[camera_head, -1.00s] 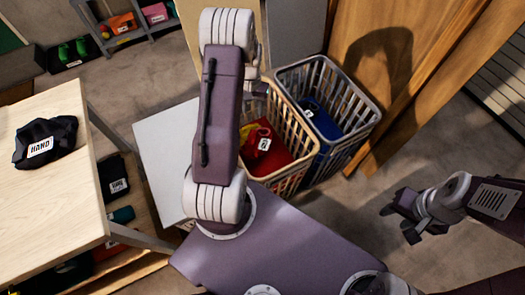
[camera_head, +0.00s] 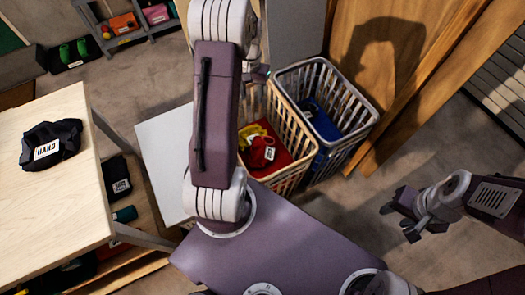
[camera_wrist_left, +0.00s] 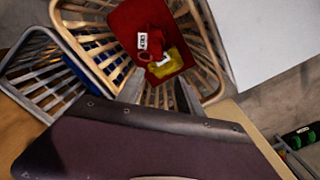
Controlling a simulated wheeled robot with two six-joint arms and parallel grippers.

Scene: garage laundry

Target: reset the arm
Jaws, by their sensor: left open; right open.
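My left arm (camera_head: 214,110) rises in the middle of the head view. Its gripper is mostly hidden behind the arm there, with a small part showing beside the beige basket. In the left wrist view the left gripper (camera_wrist_left: 158,92) has its two fingers apart with nothing held between them, above the beige basket (camera_wrist_left: 205,45). My right gripper (camera_head: 408,213) is open and empty over the floor at the right.
The beige basket (camera_head: 291,117) holds red and yellow items. A grey basket (camera_head: 351,98) with a blue item (camera_head: 322,122) stands beside it. A wooden table (camera_head: 50,205) at left carries a black bundle (camera_head: 50,145) labelled HAND. A white surface (camera_head: 163,150) lies between.

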